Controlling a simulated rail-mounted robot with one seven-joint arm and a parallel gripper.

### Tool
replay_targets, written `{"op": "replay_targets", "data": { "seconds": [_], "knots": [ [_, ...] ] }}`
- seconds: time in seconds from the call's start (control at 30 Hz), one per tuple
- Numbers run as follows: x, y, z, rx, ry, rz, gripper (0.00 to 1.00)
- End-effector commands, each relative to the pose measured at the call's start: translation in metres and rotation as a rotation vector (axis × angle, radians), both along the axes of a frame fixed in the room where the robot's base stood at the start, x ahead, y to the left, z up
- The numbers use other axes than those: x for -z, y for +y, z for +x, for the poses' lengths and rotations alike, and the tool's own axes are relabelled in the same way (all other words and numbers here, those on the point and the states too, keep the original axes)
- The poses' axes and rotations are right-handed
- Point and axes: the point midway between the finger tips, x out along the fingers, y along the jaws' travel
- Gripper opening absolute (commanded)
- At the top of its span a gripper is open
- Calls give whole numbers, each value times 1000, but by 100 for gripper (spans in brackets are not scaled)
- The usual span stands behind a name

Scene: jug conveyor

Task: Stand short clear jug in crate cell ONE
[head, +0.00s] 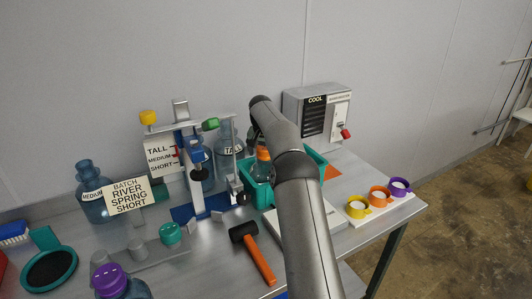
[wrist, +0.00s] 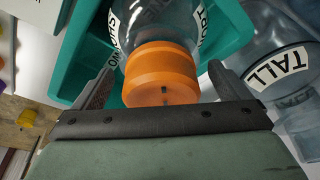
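A clear jug with an orange cap (head: 263,154) stands inside the teal crate (head: 314,166), its lower part hidden by the crate wall. In the wrist view its orange cap (wrist: 160,72) sits between the fingers of my gripper (wrist: 162,78). Part of its white label shows, ending in "ORT". The fingers are set wider than the cap, with a narrow gap on each side. The teal crate's wall also shows in the wrist view (wrist: 82,52). In the head view my arm hides the gripper and part of the crate.
A jug labelled TALL (wrist: 275,68) stands close beside the crate. A measuring stand (head: 192,170) with height signs is left of it. A mallet (head: 253,252) lies in front. Coloured rings (head: 378,195) sit at the right, and a COOL unit (head: 318,112) stands behind.

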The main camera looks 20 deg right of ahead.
Motion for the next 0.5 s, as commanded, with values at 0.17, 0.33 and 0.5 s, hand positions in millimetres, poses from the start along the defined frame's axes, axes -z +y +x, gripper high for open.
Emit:
{"op": "replay_targets", "data": {
  "seconds": [0.17,0.33,0.5],
  "knots": [
    [-1,0,0,0,0,0,96],
    [-18,0,0,1,-3,-1,96],
    [-52,7,-8,0,-4,-2,96]
  ]
}}
